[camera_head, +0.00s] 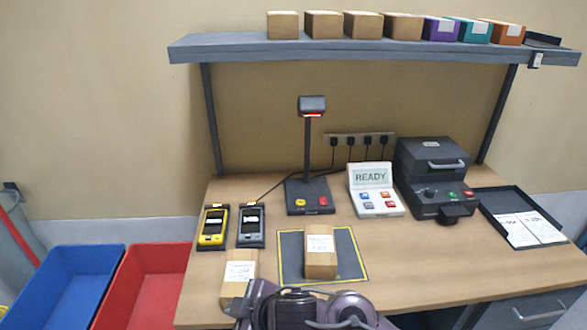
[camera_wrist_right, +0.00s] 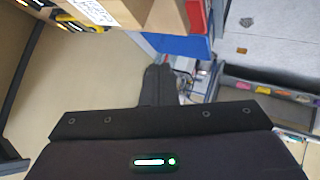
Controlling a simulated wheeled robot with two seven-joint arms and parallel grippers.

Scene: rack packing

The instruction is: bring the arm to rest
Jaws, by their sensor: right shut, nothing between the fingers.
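My right arm (camera_head: 310,308) shows at the bottom middle of the head view, folded low at the front edge of the workbench. My right gripper shows in the right wrist view (camera_wrist_right: 159,84), its dark fingers together with nothing between them. It hangs in front of the bench, apart from the boxes. In the head view its fingertips are hard to make out. My left gripper is in neither view.
The workbench (camera_head: 420,270) holds a cardboard box (camera_head: 320,260) on a yellow-edged mat (camera_head: 347,262), another box (camera_head: 238,290) at the front left, two handheld devices, a scanner stand, a READY panel and a printer. Blue (camera_head: 60,255) and red (camera_head: 140,255) bins stand left. A shelf (camera_head: 370,48) runs above.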

